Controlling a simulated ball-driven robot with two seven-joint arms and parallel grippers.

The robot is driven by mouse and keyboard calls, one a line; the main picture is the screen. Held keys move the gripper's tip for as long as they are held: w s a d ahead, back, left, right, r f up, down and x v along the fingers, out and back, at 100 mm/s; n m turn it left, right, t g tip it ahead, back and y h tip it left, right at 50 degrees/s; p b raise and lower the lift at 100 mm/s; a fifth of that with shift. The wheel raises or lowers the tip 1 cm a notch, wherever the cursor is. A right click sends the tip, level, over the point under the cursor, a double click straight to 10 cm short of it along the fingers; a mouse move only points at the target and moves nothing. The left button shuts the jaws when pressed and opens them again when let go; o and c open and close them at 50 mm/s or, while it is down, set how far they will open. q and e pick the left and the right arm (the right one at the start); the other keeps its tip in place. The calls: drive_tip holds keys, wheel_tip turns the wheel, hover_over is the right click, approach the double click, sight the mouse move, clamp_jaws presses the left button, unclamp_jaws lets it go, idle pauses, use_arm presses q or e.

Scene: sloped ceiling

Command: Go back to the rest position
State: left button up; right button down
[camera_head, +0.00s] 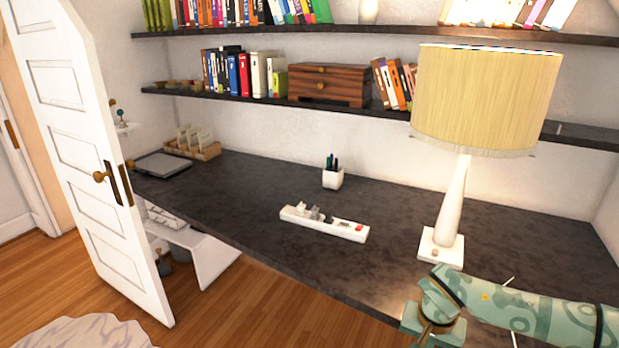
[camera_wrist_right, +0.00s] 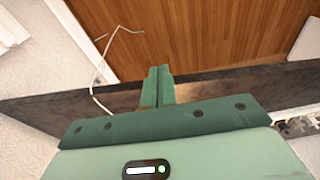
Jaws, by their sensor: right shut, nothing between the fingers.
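My right arm comes in from the lower right in the head view, a patterned green link in front of the desk's near right part. My right gripper shows in the right wrist view (camera_wrist_right: 158,86). Its two green fingers are together with nothing between them. They show against the dark desk edge and the wooden floor beyond. The right fingertips are not clearly seen in the head view. My left gripper is in neither view.
Book shelves (camera_head: 350,102) run above. An open white door (camera_head: 85,150) stands left. A white cable (camera_wrist_right: 97,90) hangs near the right gripper.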

drive_tip(key=w+a+r+m+t+y, duration=0.2)
drive_tip(key=w+a+m+t+y, duration=0.35)
drive_tip(key=m, duration=0.85)
drive_tip(key=w+a+r+m+t+y, duration=0.25)
drive_tip(key=w+a+m+y, duration=0.3)
drive_tip(key=w+m, duration=0.6)
drive_tip(key=s+d+f+m+t+h, duration=0.25)
drive_tip(key=d+f+m, duration=0.4)
drive_tip(key=m, duration=0.45)
drive_tip(key=s+d+f+m+t+h, duration=0.1)
drive_tip(key=s+d+f+m+h, duration=0.15)
drive_tip(key=d+f+m, duration=0.45)
drive_tip(key=s+d+f+m+g+h, duration=0.2)
drive_tip(key=s+f+m+h, duration=0.2)
drive_tip(key=s+f+m, duration=0.45)
drive_tip(key=s+d+f+m+g+h, duration=0.15)
drive_tip(key=s+f+m+g, duration=0.35)
drive_tip(key=s+f, duration=0.95)
drive_tip(key=s+a+f+m+g, duration=0.1)
drive_tip(key=s+f+m, duration=0.1)
drive_tip(key=s, duration=0.9)
drive_tip(key=s+a+f+m+g, duration=0.1)
drive_tip(key=s+f, duration=0.3)
drive_tip(key=s, duration=0.8)
drive_tip(key=s+a+f+m+g, duration=0.2)
drive_tip(key=s+f+g, duration=0.1)
drive_tip(key=s, duration=0.9)
drive_tip(key=shift+s+m, duration=0.25)
drive_tip(key=shift+m, duration=0.15)
